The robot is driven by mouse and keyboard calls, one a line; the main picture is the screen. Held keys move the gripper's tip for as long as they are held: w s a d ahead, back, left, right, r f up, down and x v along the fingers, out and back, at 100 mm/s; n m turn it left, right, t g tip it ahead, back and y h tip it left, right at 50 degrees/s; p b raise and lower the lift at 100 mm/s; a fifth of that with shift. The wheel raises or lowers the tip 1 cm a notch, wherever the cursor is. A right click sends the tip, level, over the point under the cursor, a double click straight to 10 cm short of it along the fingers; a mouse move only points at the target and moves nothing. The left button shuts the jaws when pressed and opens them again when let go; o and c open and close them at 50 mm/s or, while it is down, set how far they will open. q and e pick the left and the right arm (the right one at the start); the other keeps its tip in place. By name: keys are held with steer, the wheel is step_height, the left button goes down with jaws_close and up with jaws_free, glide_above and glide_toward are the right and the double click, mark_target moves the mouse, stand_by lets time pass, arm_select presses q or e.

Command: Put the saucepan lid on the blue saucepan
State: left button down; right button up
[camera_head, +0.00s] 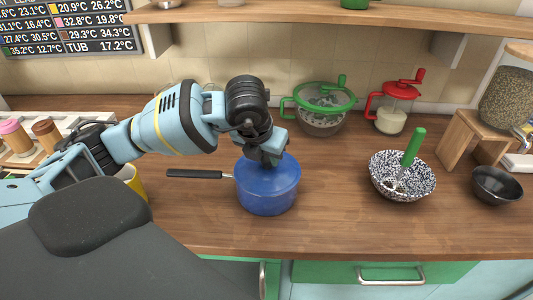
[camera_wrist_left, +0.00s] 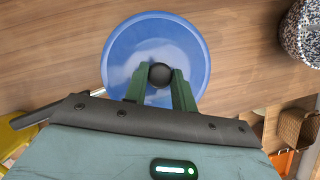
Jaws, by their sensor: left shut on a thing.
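The blue saucepan (camera_head: 266,201) stands upright on the wooden counter, its black handle (camera_head: 195,174) pointing left. The blue saucepan lid (camera_head: 287,169) lies over the pan's mouth, looking level. From here I cannot tell whether it is fully seated. My left gripper (camera_head: 266,160) is above the pan, shut on the lid's knob. In the left wrist view the round black knob (camera_wrist_left: 160,75) sits between the green fingers, with the blue lid around it. The lid hides the pan's inside. My right gripper is not in view.
A speckled bowl (camera_head: 384,185) with a green-handled tool stands to the right, and a black bowl (camera_head: 497,186) further right. A green strainer (camera_head: 320,118) and red-lidded jar (camera_head: 391,120) stand behind. A yellow mug (camera_head: 135,183) is at left. Counter right of the pan is clear.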

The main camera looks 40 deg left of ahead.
arm_select(q)
steer(key=c, duration=1.2)
jaws_free()
steer(key=shift+o, duration=0.6)
steer(key=v, duration=0.6)
steer(key=shift+s+r, duration=0.1)
steer(key=shift+r, duration=0.15)
steer(key=shift+s+r, duration=0.3)
steer(key=shift+r, duration=0.3)
steer(key=shift+f, duration=0.1)
